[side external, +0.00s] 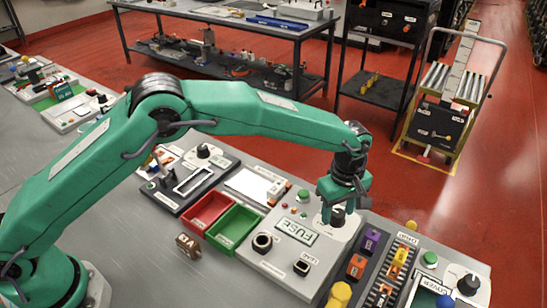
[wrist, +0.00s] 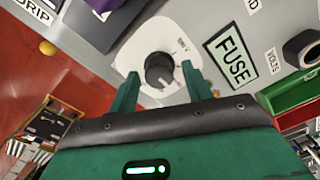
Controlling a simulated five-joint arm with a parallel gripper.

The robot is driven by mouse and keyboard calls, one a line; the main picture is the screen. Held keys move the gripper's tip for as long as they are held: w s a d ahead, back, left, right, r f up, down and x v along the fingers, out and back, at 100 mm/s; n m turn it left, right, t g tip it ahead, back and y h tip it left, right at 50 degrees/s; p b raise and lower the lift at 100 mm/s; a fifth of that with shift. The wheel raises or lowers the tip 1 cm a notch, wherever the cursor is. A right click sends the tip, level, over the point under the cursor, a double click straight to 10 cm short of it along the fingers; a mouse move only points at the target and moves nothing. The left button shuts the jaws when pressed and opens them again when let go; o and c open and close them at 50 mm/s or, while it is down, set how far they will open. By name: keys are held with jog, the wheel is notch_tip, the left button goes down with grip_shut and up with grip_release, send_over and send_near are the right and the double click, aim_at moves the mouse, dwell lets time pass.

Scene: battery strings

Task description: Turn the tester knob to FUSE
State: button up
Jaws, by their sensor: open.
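The tester knob (wrist: 160,70) is a round black dial on a white plate (wrist: 142,40) with small, hard-to-read lettering. In the side view the knob (side external: 338,216) shows under my gripper, partly hidden. My gripper (wrist: 161,76) is open, its two green fingers on the left and right of the knob in the wrist view, with gaps visible. In the side view my gripper (side external: 338,198) points down over the panel's far right. A framed FUSE sign (wrist: 231,57) lies right of the knob; it also shows in the side view (side external: 296,231). I cannot read the knob's pointer setting.
Black sockets (side external: 262,242) and small buttons (side external: 303,196) share the grey tester panel. Red (side external: 208,209) and green (side external: 236,226) bins stand to its left. A rack with purple and orange blocks (side external: 398,258) and a COVER station (side external: 430,290) stand to its right.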

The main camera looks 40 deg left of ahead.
aim_at(338, 212)
jog(key=shift+r, duration=0.1)
jog(key=shift+r, duration=1.65)
jog(key=shift+a+r, duration=0.15)
jog(key=shift+r, duration=0.1)
jog(key=s+a+r+m+t, duration=0.1)
jog(key=s+a+r+m, duration=0.25)
jog(key=a+r, duration=0.6)
jog(key=s+a+r+m+t, duration=0.2)
jog(key=s+a+r, duration=0.3)
jog(key=a+r, duration=0.5)
jog(key=s+a+f+m+t, duration=0.1)
jog(key=s+a+m, duration=0.2)
jog(key=s+a, duration=0.4)
jog(key=s+a+f+m+t, duration=0.1)
jog(key=s+a+m, duration=0.2)
jog(key=s+a, duration=0.4)
jog(key=s, duration=0.5)
jog(key=shift+f+t, duration=0.2)
jog(key=shift+t, duration=0.1)
